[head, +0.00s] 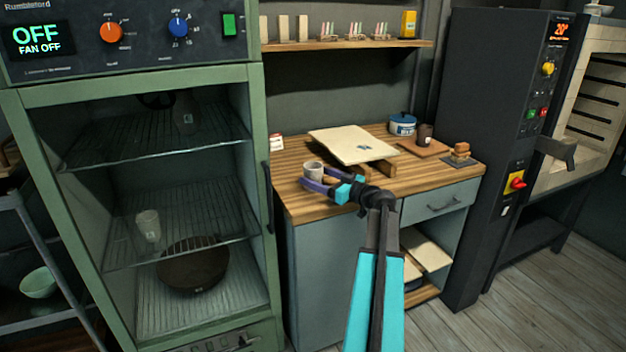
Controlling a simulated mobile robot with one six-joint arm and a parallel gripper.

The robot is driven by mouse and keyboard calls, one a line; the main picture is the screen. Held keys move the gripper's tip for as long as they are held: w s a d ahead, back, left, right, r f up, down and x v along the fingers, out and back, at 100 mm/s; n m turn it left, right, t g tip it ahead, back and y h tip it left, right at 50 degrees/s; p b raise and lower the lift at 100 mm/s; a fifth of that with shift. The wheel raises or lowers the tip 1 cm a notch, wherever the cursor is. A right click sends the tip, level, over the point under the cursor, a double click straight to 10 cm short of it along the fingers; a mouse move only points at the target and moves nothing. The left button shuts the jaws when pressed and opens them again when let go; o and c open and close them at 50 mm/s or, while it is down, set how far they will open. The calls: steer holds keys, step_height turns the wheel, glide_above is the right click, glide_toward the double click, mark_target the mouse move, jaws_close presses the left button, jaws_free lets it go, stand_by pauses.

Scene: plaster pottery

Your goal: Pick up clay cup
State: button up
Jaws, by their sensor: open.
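A small pale grey clay cup (313,169) stands upright near the left front part of the wooden worktop (300,206). My gripper (309,179) reaches in from the right with its purple fingers open at the cup. The fingers hide the cup's lower part. I cannot tell whether either finger touches it. A dark brown cup (425,136) stands on a wooden board at the back right of the worktop.
A pale slab (352,144) on wooden supports lies just behind the gripper. A blue lidded pot (402,124) stands further back. A green drying cabinet (262,120) rises close on the left, holding a pale cup (148,226). A dark kiln control cabinet (487,130) stands right.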

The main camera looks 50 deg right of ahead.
mark_target(318, 167)
steer(key=c, duration=1.3)
steer(key=shift+r, duration=0.15)
steer(key=shift+r, duration=1.7)
steer(key=s+d+r+b, duration=0.1)
steer(key=s+d+b, duration=0.1)
steer(key=s, duration=1.4)
steer(key=shift+r, duration=0.2)
steer(key=shift+d, duration=0.15)
